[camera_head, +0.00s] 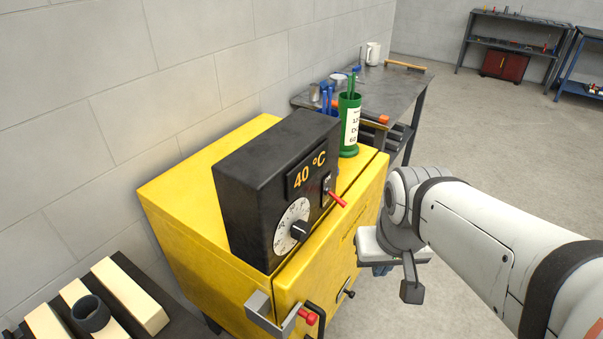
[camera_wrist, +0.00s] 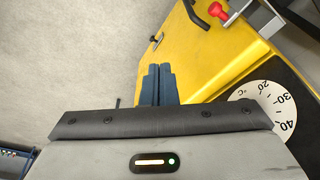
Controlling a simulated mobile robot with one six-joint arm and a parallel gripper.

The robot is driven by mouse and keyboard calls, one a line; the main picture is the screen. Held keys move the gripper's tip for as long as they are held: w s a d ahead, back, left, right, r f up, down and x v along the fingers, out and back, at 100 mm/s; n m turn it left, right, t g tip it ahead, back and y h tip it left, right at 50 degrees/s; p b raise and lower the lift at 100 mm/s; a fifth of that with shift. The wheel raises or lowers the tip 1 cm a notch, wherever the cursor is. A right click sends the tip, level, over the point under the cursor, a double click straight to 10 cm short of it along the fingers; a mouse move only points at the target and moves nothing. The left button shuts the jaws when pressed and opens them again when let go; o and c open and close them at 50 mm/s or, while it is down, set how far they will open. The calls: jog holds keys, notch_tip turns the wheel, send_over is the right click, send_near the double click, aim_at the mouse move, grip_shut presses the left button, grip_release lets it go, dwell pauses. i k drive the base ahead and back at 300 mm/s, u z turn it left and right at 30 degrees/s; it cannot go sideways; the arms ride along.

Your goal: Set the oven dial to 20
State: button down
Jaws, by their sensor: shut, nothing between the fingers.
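The black oven control box (camera_head: 277,180) sits on top of a yellow cabinet, and its display reads 40 °C. The white oven dial (camera_head: 291,227) with a black knob (camera_head: 299,231) is on its front face, with a red-tipped switch (camera_head: 338,199) to the upper right. In the wrist view part of the dial (camera_wrist: 270,101) shows the marks 20, 30 and 40; the knob is hidden there. My gripper (camera_head: 382,269) is right of the box, apart from the dial. In the wrist view its blue fingers (camera_wrist: 158,85) are together with nothing between them.
The yellow cabinet (camera_head: 203,187) carries a latch with a red knob (camera_head: 307,316) and black handles on its front. A green cup (camera_head: 348,126) stands behind the box. A metal table (camera_head: 393,88) holds tools farther back. Open floor lies to the right.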

aim_at(300, 231)
jog(key=z, duration=1.55)
jog(key=k, duration=0.55)
jog(key=u, duration=0.5)
